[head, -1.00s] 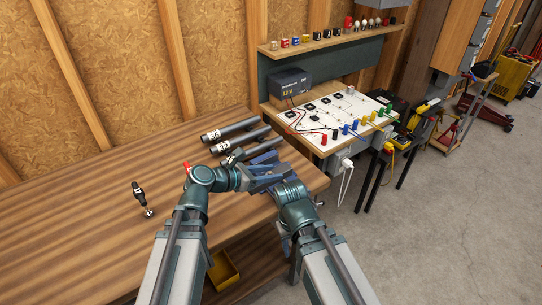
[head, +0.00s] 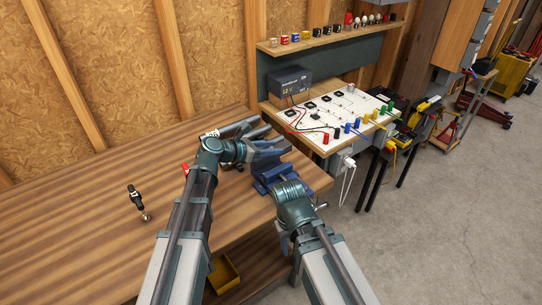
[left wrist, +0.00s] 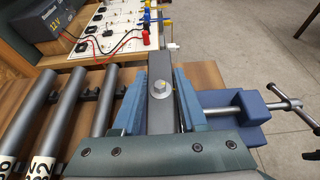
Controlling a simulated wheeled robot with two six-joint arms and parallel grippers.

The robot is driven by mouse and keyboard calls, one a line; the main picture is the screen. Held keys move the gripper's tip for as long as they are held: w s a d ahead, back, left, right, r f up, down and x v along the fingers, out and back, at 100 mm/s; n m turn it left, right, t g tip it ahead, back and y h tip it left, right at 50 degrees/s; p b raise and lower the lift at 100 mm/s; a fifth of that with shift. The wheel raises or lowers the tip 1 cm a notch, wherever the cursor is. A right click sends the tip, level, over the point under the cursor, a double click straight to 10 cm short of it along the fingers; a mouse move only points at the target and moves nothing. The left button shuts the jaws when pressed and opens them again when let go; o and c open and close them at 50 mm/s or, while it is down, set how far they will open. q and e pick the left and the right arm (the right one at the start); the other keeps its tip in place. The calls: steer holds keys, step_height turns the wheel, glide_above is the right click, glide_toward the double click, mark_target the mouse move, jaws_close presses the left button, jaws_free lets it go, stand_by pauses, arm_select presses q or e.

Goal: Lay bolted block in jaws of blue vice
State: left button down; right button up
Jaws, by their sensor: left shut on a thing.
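The bolted block (left wrist: 160,65) is a dark grey bar with a silver hex bolt head and washer on its face. My left gripper (left wrist: 160,100) is shut on it, one blue-grey finger on each side. In the head view my left gripper (head: 275,151) is above the bench, just behind the blue vice (head: 268,184); the block cannot be made out there. The vice stands at the bench's right front corner, its jaws partly hidden by my arms. Its blue end and screw handle (left wrist: 285,105) show right of the gripper in the left wrist view. My right gripper's fingers are not visible.
Several grey tubes (left wrist: 68,105) lie on the bench beside the gripper. A circuit board table (head: 340,110) stands behind. A yellow bin (head: 223,272) is below.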

mark_target(272, 157)
arm_select(q)
steer(key=shift+f+b, duration=1.25)
steer(key=shift+f, duration=0.3)
steer(key=shift+r, duration=0.1)
steer(key=shift+f+b, duration=0.4)
steer(key=shift+f, duration=0.05)
steer(key=shift+f, duration=0.2)
steer(key=shift+c, duration=2.2)
jaws_free()
steer(key=shift+r, duration=0.15)
